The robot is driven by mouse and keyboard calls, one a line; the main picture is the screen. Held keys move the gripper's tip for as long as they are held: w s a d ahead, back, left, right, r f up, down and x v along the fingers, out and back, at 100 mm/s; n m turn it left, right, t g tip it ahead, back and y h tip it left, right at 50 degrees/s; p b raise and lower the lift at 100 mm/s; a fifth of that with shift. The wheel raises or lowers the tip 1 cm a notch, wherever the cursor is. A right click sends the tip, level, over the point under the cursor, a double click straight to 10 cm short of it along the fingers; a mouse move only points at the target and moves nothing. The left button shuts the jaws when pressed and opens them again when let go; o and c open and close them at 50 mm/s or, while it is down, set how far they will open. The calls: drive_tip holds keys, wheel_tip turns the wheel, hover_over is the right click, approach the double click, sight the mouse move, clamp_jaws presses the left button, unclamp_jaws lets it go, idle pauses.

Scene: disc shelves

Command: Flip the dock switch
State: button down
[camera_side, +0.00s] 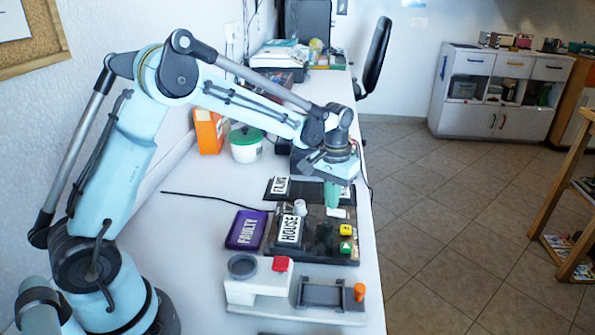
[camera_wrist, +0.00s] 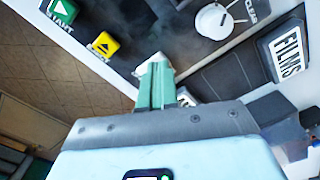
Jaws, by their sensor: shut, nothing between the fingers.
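The black dock unit (camera_side: 318,238) lies on the white table and carries a HOUSE plate (camera_side: 289,229). A small pale piece (camera_side: 337,212), perhaps the dock switch, is at the unit's far right part. It also shows in the wrist view (camera_wrist: 154,62), partly hidden by my fingers. My gripper (camera_side: 332,198) points down just above it, its green fingers together and empty. In the wrist view the fingertips (camera_wrist: 157,72) overlap the pale piece; whether they touch it I cannot tell. A white round knob (camera_wrist: 214,20) with a small lever is on the unit.
Beside the pale piece are a yellow button (camera_wrist: 103,46) and a green START button (camera_wrist: 62,11). A FILMS plate (camera_side: 279,187) lies behind the unit, a purple FAULTY box (camera_side: 247,229) left. A white device with a red button (camera_side: 282,264) stands in front. The table's right edge is close.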

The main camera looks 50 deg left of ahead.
drive_tip(key=shift+f, duration=0.65)
idle(0.3)
drive_tip(key=shift+r, duration=3.5)
drive_tip(key=s+d+r+m+t, duration=0.1)
drive_tip(key=s+r+t, duration=0.1)
drive_tip(key=s, duration=0.7)
drive_tip(key=s+d+r+m+t, duration=0.1)
drive_tip(key=s+r+m+t, duration=0.1)
drive_tip(key=s+t, duration=0.3)
drive_tip(key=s, duration=0.3)
drive_tip(key=shift+s, duration=0.4)
